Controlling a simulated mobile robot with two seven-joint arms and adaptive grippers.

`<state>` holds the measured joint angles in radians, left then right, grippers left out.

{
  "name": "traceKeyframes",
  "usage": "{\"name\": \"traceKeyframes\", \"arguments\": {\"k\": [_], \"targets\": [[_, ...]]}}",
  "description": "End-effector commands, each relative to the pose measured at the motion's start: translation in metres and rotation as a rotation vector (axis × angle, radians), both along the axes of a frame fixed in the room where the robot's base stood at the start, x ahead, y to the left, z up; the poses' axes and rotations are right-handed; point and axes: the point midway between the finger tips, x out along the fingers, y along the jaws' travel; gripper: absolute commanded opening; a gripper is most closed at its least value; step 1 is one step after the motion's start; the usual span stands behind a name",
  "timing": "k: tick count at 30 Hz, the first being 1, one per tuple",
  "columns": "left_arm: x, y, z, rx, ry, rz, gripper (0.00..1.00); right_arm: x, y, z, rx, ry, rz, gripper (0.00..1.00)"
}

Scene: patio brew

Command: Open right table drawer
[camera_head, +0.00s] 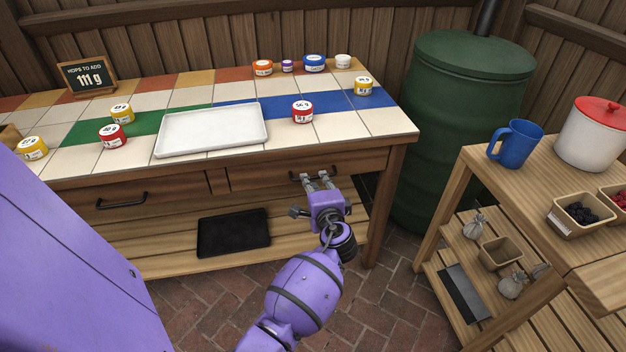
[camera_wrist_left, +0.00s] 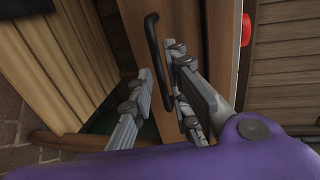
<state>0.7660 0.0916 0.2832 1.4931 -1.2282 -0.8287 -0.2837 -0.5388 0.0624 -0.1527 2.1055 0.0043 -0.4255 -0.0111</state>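The right table drawer (camera_head: 259,174) is a brown wooden front under the tiled table top. It looks flush with the table frame. Its black bar handle (camera_head: 299,177) is partly hidden by my left gripper; the handle also shows in the left wrist view (camera_wrist_left: 152,38). My left gripper (camera_head: 316,180) is at the handle, its two grey fingers pointing at the drawer front. In the left wrist view the fingers (camera_wrist_left: 160,68) stand apart with the handle between them. I cannot tell whether either finger touches it. My right gripper is not in view.
A left drawer with a black handle (camera_head: 122,201) is beside it. A black tray (camera_head: 233,232) lies on the lower shelf. A white tray (camera_head: 211,130) and several small jars stand on the table top. A green barrel (camera_head: 462,125) and a wooden side table (camera_head: 480,160) stand to the right.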

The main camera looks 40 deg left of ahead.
Motion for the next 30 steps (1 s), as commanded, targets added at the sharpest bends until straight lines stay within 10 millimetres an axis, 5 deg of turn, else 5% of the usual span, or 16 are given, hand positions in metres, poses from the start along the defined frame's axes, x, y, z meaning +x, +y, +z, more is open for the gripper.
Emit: {"name": "traceKeyframes", "arguments": {"k": [6, 17, 21, 30], "targets": [[0.018, 0.021, -0.007, 0.0, 0.001, 0.0, 0.16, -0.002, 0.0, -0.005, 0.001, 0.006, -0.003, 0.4], [0.022, 0.026, -0.008, -0.002, 0.0, -0.001, 0.16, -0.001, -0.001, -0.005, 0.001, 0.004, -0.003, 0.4], [0.022, 0.026, -0.008, -0.002, 0.0, -0.001, 0.0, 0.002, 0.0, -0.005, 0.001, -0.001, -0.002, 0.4], [0.022, 0.026, -0.008, -0.002, 0.0, -0.001, 0.0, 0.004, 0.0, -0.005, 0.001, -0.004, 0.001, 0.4]]}}
